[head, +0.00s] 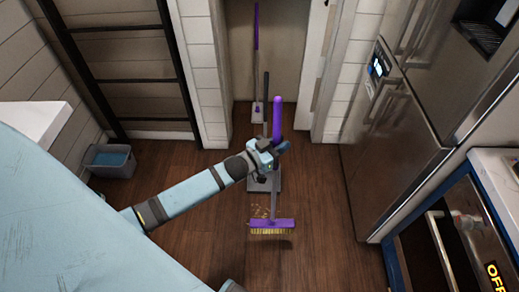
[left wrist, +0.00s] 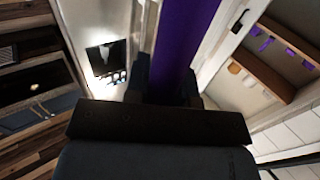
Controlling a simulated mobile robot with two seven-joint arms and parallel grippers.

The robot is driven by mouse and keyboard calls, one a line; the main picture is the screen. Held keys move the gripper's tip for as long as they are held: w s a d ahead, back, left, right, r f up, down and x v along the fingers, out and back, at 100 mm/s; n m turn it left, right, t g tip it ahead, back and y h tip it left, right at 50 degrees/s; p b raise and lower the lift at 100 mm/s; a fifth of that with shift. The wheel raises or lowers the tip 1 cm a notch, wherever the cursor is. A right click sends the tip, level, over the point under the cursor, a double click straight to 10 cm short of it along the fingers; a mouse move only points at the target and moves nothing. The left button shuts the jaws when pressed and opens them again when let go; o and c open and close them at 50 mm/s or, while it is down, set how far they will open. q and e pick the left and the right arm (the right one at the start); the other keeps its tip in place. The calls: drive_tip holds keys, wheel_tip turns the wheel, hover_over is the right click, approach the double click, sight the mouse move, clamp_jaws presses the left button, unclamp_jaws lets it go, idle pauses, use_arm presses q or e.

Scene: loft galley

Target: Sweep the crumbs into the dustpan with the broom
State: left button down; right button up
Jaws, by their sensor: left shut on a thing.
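The broom (head: 272,223) has a purple head with yellow bristles and a thick purple upper handle. My left gripper (head: 266,156) is shut on its handle; the purple handle (left wrist: 181,45) also shows between the fingers in the left wrist view. The broom stands nearly upright, its bristles at or just above the floor; I cannot tell which. Small yellowish crumbs (head: 260,211) lie just beyond the broom head. The grey dustpan (head: 257,184) is on the floor farther back, partly hidden by the gripper and broom shaft.
A purple-handled mop or sweeper (head: 256,107) stands in the alcove behind. A grey bucket (head: 110,160) with blue contents sits at the left wall. A steel fridge (head: 390,150) and an oven (head: 455,245) line the right. Wood floor around the broom is clear.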

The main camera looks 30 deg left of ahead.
use_arm(q)
drive_tip(key=w+a+f+b, duration=0.4)
drive_tip(key=a+f+b, duration=0.5)
drive_tip(key=f, duration=0.5)
drive_tip(key=shift+a, duration=0.5)
use_arm(e)
wheel_tip(320, 180, down, 6)
drive_tip(key=shift+w+a+f, duration=0.15)
drive_tip(key=shift+w+a, duration=0.1)
